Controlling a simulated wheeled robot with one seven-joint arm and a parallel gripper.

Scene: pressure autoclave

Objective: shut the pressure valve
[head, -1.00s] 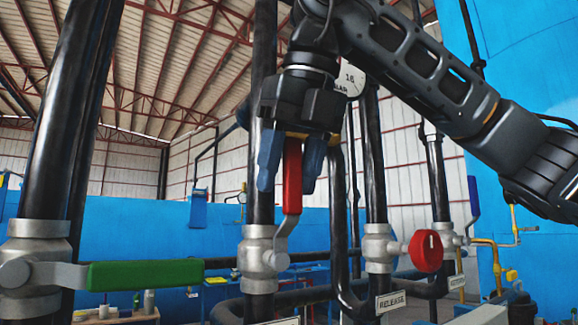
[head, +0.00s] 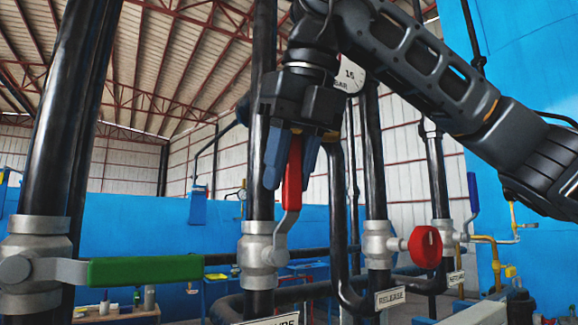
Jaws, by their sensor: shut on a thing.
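The valve with the red lever handle (head: 292,200) sits on the middle vertical black pipe. Its grey body (head: 258,250) is above a label partly cut off by the bottom edge, with letters that seem to end in "URE". The lever stands nearly upright, rising from the valve's right side. My gripper (head: 289,180) comes down from above and is shut on the red handle, with one blue finger on each side. The handle's top end is hidden up between the fingers.
A green-handled valve (head: 145,270) lies level at the left. A red round knob (head: 425,247) is on the right pipe near a RELEASE label (head: 390,298). A blue-handled valve (head: 472,195) stands further right. A gauge (head: 350,75) is partly behind my arm.

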